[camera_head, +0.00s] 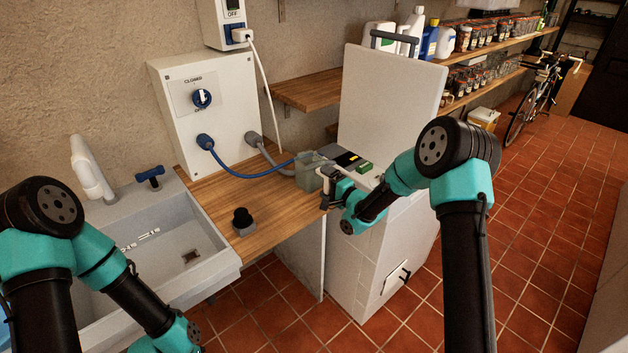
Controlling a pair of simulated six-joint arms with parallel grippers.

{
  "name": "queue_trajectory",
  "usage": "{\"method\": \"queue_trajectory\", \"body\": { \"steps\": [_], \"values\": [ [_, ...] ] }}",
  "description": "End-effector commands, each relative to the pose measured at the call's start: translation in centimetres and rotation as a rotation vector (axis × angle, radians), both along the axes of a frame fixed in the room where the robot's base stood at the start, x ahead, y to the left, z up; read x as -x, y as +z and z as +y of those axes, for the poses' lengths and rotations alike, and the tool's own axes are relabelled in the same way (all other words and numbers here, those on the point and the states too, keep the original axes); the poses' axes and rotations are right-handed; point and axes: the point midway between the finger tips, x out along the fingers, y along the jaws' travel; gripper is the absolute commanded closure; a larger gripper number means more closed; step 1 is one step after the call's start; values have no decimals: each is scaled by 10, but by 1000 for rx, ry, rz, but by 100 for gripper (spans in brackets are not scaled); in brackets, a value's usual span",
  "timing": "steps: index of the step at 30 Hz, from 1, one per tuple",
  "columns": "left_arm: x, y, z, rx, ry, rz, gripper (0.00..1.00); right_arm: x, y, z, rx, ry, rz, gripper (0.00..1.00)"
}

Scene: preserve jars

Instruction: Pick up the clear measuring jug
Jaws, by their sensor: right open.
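A clear, greyish-green container that looks like the measuring jug (307,178) stands upright on the wooden counter (262,205), near its right end. My right gripper (322,172) is at the right side of the jug, with its jaws open. The fingertips are small and partly overlap the jug, so I cannot tell whether they touch it. My left arm reaches down to the bottom edge of the view, and its gripper is out of sight.
A white machine with a raised lid (390,100) stands right of the counter. A blue hose (240,174) and a grey hose run from the wall box (200,115) towards the jug. A dark knob-like object (242,218) sits on the counter. A sink (165,255) lies left.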

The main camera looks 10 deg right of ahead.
Motion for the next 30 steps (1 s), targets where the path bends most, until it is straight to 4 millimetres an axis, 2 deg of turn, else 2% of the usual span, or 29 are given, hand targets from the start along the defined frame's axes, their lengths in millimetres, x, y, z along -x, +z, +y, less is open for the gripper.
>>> {"method": "queue_trajectory", "body": {
  "steps": [7, 25, 30],
  "values": [
    [0, 0, 0, 0, 0, 0, 57, 0, 0, 0, 0, 0, 0, 4],
    [0, 0, 0, 0, 0, 0, 57, 0, 1, 0, 0, 0, -2, 61],
    [0, 0, 0, 0, 0, 0, 57, 0, 1, 0, 0, 0, -2, 61]
  ]
}}
